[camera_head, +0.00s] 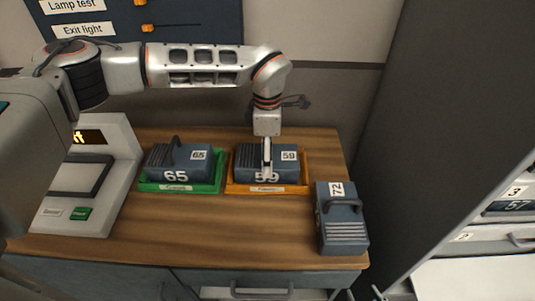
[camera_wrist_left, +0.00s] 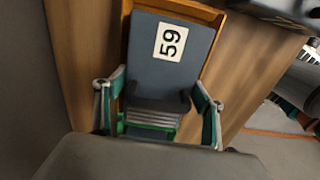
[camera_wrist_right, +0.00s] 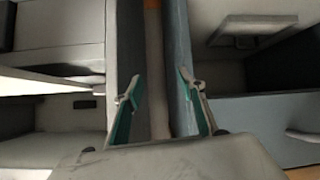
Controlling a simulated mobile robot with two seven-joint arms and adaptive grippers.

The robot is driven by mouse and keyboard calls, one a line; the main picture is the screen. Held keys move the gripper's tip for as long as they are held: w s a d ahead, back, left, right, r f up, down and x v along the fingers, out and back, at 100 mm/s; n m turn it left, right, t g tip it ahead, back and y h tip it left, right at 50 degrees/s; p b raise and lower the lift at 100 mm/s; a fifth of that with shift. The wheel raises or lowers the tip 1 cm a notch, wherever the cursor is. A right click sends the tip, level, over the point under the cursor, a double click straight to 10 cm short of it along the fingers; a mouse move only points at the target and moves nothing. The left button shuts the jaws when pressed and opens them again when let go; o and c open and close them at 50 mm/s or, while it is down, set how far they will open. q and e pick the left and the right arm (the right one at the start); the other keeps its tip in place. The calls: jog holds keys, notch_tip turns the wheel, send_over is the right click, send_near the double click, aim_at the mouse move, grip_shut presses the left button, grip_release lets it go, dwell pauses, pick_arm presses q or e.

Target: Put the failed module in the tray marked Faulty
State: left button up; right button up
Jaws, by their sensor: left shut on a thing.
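The blue-grey module 59 (camera_head: 248,160) is in or just above the orange tray (camera_head: 240,188), whose small front label is hard to read. My left gripper (camera_head: 267,170) comes down on it from above and is shut on it. In the left wrist view, module 59 (camera_wrist_left: 170,60) lies between the fingers of my left gripper (camera_wrist_left: 158,100). Module 65 (camera_head: 180,160) sits in the green tray (camera_head: 180,187), left of the orange one. Module 72 (camera_head: 342,225) stands on bare wood at the right. My right gripper (camera_head: 362,293) is low at the front; in the right wrist view it (camera_wrist_right: 160,90) is open and empty.
A grey test console (camera_head: 90,190) with a lit display and a green button stands at the left of the wooden worktop (camera_head: 200,225). Drawers are below its front edge. A grey cabinet (camera_head: 435,130) with a module marked 57 is at the right. The front middle of the worktop is clear.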

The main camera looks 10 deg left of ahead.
dwell(0.3)
pick_arm(q)
jog(key=o, duration=2)
jog(key=shift+c, duration=0.2)
notch_tip(320, 180, up, 12)
jog(key=shift+r, duration=0.1)
jog(key=shift+s, duration=0.1)
